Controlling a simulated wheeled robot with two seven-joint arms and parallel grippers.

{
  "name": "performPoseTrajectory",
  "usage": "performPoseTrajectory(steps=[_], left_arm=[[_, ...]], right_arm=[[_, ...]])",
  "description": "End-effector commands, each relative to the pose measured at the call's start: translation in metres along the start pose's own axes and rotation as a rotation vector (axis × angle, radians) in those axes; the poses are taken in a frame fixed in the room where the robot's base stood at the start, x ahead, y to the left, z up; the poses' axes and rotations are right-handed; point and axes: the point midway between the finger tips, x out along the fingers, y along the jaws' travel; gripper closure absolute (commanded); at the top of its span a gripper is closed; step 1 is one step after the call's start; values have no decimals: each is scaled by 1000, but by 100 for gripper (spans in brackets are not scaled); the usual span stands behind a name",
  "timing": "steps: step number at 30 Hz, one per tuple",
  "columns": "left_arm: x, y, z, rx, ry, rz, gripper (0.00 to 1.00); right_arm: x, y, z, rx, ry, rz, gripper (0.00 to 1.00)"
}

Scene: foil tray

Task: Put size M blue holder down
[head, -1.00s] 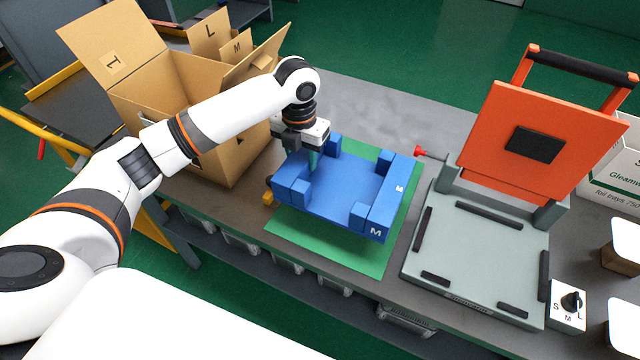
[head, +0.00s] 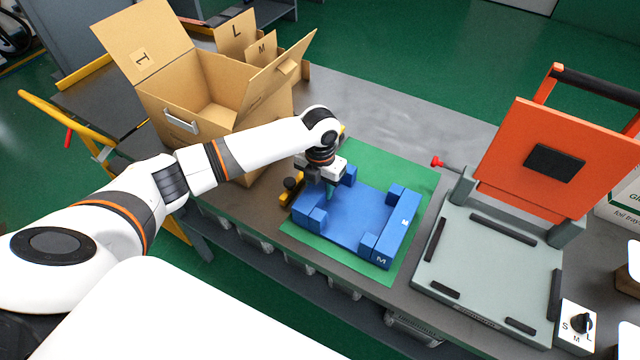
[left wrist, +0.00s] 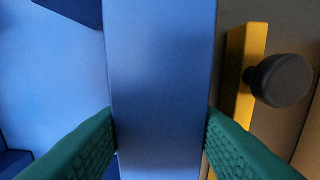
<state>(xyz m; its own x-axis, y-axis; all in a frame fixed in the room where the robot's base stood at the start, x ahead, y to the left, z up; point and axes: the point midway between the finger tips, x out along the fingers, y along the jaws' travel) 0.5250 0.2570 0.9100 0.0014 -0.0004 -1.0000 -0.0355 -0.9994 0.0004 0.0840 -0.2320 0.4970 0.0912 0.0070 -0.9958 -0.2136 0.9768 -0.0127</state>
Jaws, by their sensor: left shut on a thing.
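The blue holder (head: 352,218), marked M on its right end, lies level over the green mat (head: 398,166). It looks to be resting on the mat, though its underside is hidden. My left gripper (head: 329,192) is at the holder's left end, pointing down. In the left wrist view, its green fingers (left wrist: 160,140) are shut on the holder's upright wall (left wrist: 160,70), one on each side. My right gripper is not in view.
A yellow piece with a black knob (head: 291,184) sits just left of the holder. An open cardboard box (head: 265,110) stands behind my left arm. A grey press base (head: 485,270) with a raised orange lid (head: 515,125) stands to the right.

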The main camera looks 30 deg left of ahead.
Motion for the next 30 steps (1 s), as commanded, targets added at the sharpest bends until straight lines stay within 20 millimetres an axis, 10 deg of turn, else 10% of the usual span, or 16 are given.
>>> performPoseTrajectory(steps=[1,2,6,17,30], left_arm=[[1,0,0,0,1,2,98],[2,0,0,0,-1,0,55],[2,0,0,0,-1,0,37],[-5,0,0,0,1,0,37],[-91,0,-1,0,3,0,37]], right_arm=[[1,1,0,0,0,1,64],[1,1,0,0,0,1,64],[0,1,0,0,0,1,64],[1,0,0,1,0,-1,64],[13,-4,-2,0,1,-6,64]])
